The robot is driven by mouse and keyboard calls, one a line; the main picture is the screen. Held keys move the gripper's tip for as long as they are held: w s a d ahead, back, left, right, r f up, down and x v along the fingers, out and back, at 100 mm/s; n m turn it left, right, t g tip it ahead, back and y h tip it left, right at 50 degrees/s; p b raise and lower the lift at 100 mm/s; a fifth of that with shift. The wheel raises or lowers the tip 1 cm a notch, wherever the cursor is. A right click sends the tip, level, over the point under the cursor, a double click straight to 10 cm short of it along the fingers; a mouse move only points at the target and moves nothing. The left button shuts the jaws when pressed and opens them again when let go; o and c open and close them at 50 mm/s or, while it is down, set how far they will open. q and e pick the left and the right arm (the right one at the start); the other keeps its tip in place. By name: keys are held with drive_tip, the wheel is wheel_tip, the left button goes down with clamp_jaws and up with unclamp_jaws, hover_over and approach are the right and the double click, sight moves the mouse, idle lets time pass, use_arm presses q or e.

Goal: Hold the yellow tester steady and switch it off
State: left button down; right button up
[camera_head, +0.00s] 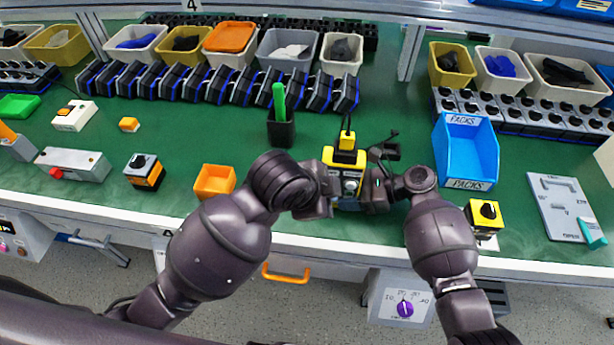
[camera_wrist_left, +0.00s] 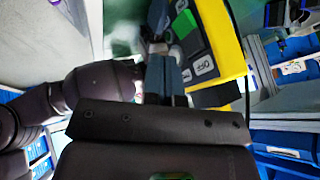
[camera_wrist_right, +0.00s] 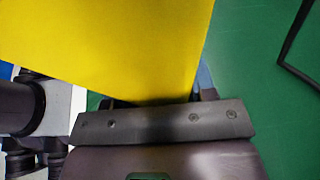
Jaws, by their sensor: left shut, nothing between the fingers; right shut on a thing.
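The yellow tester (camera_head: 346,160) stands near the front edge of the green bench, between my two grippers, with a cable at its top. In the left wrist view the tester (camera_wrist_left: 229,45) shows its dark face with a button marked OFF (camera_wrist_left: 205,66) and a green patch. My left gripper (camera_head: 334,184) is shut and empty, its fingertips (camera_wrist_left: 163,58) close beside the tester's face; I cannot tell whether they touch it. My right gripper (camera_head: 374,190) is shut on the tester, whose yellow body (camera_wrist_right: 140,45) fills much of the right wrist view. The fingertips there are largely hidden.
A blue bin (camera_head: 466,150) marked PACKS and a yellow rotary switch box (camera_head: 486,214) stand to the right. A black holder (camera_head: 281,128) with a green item is behind left. An orange bin (camera_head: 214,181) lies left. Bare green bench lies between.

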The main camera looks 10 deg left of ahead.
use_arm(q)
drive_tip(key=w+v, duration=0.1)
drive_tip(key=v, duration=0.9)
drive_tip(key=shift+r, duration=0.45)
use_arm(e)
drive_tip(key=o, duration=1)
drive_tip(key=shift+o, duration=0.2)
